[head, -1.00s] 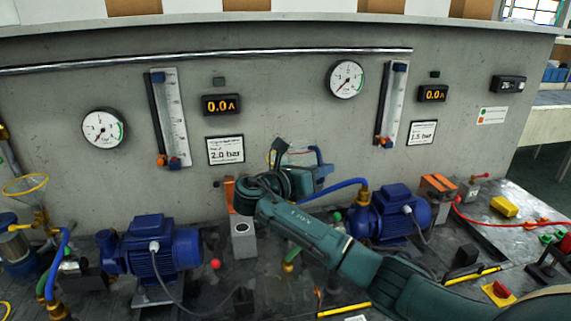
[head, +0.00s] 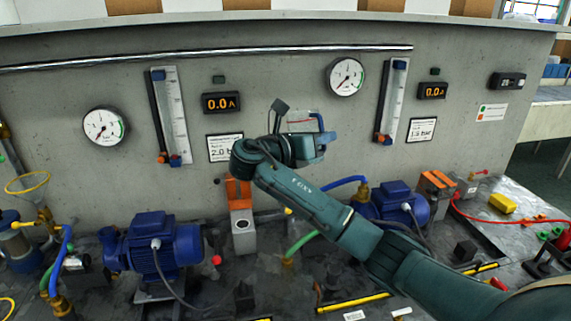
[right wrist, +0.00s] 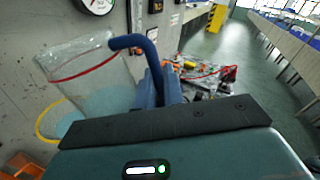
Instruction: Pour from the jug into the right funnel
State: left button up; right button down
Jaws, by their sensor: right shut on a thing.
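My right gripper (head: 314,147) is shut on the blue handle of the clear jug (head: 303,122), in front of the grey wall. In the right wrist view the jug (right wrist: 92,72) has a red line around it, a blue handle (right wrist: 150,48) and pale blue liquid low down. It looks tilted in that picture; its true tilt is hard to judge. A yellow ring, probably the right funnel's rim (right wrist: 42,122), shows beside and partly behind the jug. In the head view the right funnel is hidden behind my arm. The left funnel (head: 27,175) has a yellow rim. My left gripper is not in view.
Two blue pumps, left (head: 163,245) and right (head: 397,203), stand on the dark bench. A grey block with an orange top (head: 240,208) stands between them. Gauges and flow tubes hang on the wall. My right arm crosses above the right pump's hoses.

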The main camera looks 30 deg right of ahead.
jog(key=shift+r, duration=0.2)
jog(key=shift+f+m+b, duration=0.25)
jog(key=shift+m+b, duration=0.35)
jog(key=shift+m, duration=0.4)
jog(key=shift+r+m+h+b, duration=0.1)
jog(key=shift+m+h+b, duration=0.2)
jog(key=shift+m, duration=0.5)
jog(key=shift+r, duration=0.15)
